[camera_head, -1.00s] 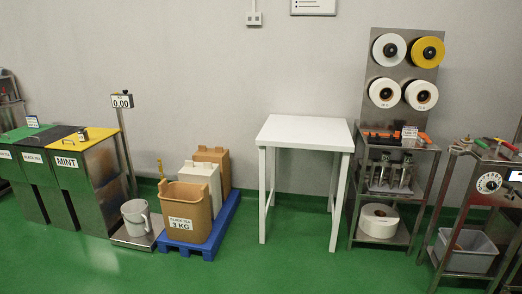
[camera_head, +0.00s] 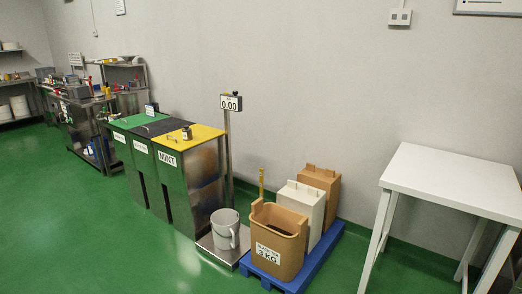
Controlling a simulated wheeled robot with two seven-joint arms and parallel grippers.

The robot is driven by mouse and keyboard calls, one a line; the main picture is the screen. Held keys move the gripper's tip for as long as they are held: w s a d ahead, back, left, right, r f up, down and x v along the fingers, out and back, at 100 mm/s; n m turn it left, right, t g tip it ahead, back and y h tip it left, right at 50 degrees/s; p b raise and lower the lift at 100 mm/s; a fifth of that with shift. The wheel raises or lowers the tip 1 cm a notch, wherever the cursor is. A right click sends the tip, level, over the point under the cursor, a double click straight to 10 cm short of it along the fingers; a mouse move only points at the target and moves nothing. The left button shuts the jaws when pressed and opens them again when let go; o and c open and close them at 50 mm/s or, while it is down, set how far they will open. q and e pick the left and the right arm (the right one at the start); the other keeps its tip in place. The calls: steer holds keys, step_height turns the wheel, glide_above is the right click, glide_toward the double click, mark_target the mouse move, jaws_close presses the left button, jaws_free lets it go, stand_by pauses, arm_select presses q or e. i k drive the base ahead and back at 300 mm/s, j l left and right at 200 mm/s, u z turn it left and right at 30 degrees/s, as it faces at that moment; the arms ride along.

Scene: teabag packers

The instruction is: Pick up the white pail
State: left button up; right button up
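The white pail (camera_head: 225,229) stands upright on the metal platform of a floor scale (camera_head: 219,250), low in the middle of the view. It looks light grey-white, with an open top and a handle on its right side. The scale's display (camera_head: 231,102) on its post reads 0.00. Neither of my grippers shows in the view.
Steel bins with green, black and yellow lids, one labelled MINT (camera_head: 189,170), stand left of the scale. A blue pallet (camera_head: 292,284) with a brown 3 KG tub (camera_head: 278,241) and boxes is close on its right. A white table (camera_head: 455,180) stands further right. Green floor (camera_head: 90,230) in front is clear.

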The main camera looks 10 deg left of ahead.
mark_target(225, 223)
steer(key=i+j+u, duration=0.1)
steer(key=i+u, duration=0.6)
steer(key=i+j, duration=0.15)
steer(key=i, duration=0.6)
steer(key=i+j+z, duration=0.2)
steer(key=i+z, duration=0.2)
steer(key=i+j+z, duration=0.25)
steer(key=z, duration=0.2)
steer(key=i+j+z, duration=0.6)
steer(key=j, duration=0.15)
steer(key=j+z, duration=0.2)
steer(key=j, duration=0.2)
